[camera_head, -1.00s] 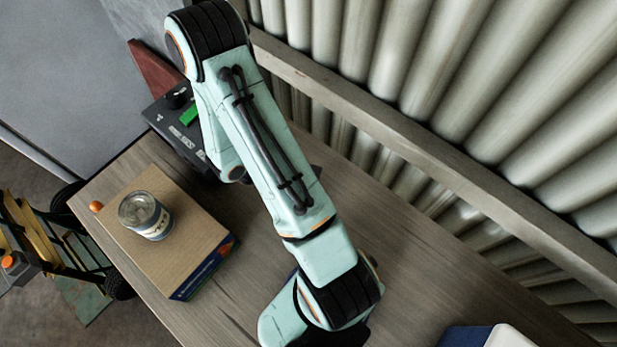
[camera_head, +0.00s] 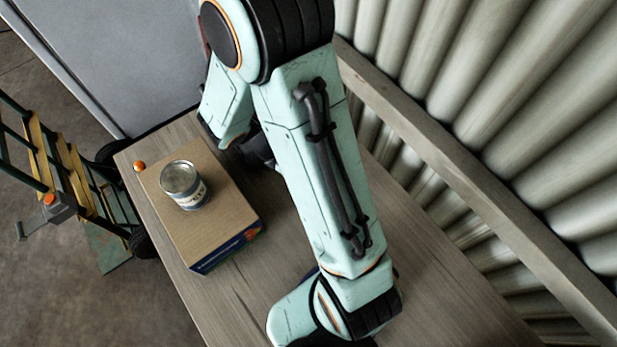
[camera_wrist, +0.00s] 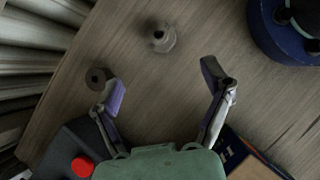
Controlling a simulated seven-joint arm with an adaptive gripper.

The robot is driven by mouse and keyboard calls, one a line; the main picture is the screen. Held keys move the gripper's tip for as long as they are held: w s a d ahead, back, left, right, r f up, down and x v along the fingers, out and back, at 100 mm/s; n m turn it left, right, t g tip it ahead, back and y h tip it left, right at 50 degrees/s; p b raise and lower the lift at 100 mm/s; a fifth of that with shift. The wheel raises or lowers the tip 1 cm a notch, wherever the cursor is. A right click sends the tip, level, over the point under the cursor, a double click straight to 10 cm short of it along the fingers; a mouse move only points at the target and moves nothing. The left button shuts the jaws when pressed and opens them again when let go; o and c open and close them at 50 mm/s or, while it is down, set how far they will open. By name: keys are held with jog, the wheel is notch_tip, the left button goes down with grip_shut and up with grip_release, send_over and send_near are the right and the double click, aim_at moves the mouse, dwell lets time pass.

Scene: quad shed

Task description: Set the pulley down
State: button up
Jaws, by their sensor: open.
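My gripper (camera_wrist: 163,80) is open in the wrist view, its two fingers spread apart with only bare tabletop between them. Two small round things lie ahead of the fingers on the wooden table (camera_wrist: 205,30): a blurred grey-beige one (camera_wrist: 160,38) with a dark centre, and a dark brown ring-like one (camera_wrist: 97,78) by the left finger. Either could be the pulley; I cannot tell which. Both look apart from the fingers. In the head view my arm covers much of the table, and neither my gripper nor these two things can be made out.
A cardboard box (camera_head: 215,215) bears a tin can (camera_head: 183,185), with a small orange ball (camera_head: 139,166) beside it. The wrist view shows a black device with a red button (camera_wrist: 83,165) and a blue round thing (camera_wrist: 275,35). A corrugated wall (camera_head: 500,90) borders the table.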

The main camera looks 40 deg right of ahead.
jog(key=s+a+r+m+t+y, duration=0.3)
jog(key=s+a+r+m+y, duration=0.2)
jog(key=s+a+r+m, duration=0.3)
jog(key=a+r+m, duration=0.1)
jog(key=a+r, duration=0.2)
jog(key=r, duration=0.2)
jog(key=shift+s+a+r+t+y, duration=0.15)
jog(key=shift+s+r+t+y, duration=0.05)
jog(key=shift+r+t+y, duration=0.2)
